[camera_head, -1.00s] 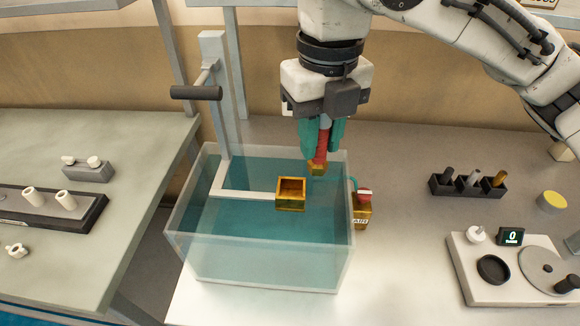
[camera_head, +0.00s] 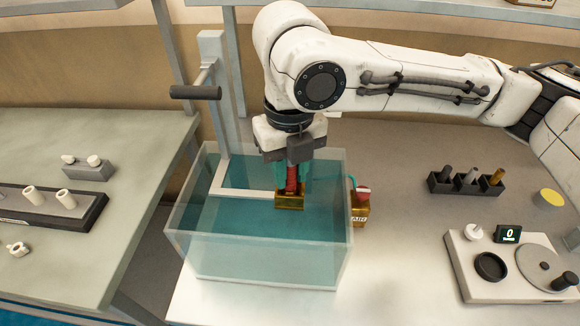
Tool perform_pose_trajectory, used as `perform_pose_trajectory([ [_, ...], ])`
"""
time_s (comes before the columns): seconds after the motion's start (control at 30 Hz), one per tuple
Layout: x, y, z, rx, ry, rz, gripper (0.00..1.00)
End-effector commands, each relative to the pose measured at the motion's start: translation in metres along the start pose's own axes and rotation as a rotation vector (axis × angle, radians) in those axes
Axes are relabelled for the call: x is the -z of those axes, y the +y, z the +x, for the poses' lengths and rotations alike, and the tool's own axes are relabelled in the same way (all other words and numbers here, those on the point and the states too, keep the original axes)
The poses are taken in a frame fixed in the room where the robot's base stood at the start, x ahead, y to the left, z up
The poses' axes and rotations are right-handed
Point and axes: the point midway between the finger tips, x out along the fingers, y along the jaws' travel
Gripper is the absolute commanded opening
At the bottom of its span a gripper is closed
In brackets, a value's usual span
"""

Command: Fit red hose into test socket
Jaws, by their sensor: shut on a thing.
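The red hose (camera_head: 292,180) is upright between the green fingers of my gripper (camera_head: 292,184), which is shut on it. Its lower end is at the brass square socket (camera_head: 290,203) on the end of the white bracket (camera_head: 240,193) over the water tank. The hose's lower end is hidden by the socket's front wall, so I cannot tell how deep it sits. The hose looks roughly centred over the socket.
The clear water tank (camera_head: 258,262) surrounds the socket. A brass air valve (camera_head: 359,207) with a red top stands at the tank's right wall. A black holder (camera_head: 465,184) with fittings and a test device (camera_head: 510,265) are at right. A lever (camera_head: 196,92) rises at left.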

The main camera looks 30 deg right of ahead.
Motion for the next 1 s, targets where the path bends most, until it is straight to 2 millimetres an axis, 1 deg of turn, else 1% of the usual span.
perform_pose_trajectory([
  [0.13, 0.000, 0.000, 0.004, -0.001, 0.000, 0.000, 0.00],
  [0.17, 0.000, 0.000, 0.003, -0.001, 0.000, 0.000, 0.28],
  [0.4, 0.000, 0.000, 0.003, 0.000, 0.000, 0.000, 0.51],
  [0.63, 0.000, 0.000, 0.002, 0.000, 0.000, 0.001, 0.52],
  [0.77, -0.001, 0.000, -0.004, 0.000, -0.002, 0.001, 0.52],
  [0.87, -0.001, 0.000, -0.018, 0.000, -0.002, 0.001, 0.52],
  [1.0, -0.001, 0.000, -0.046, -0.001, -0.004, 0.001, 0.52],
])
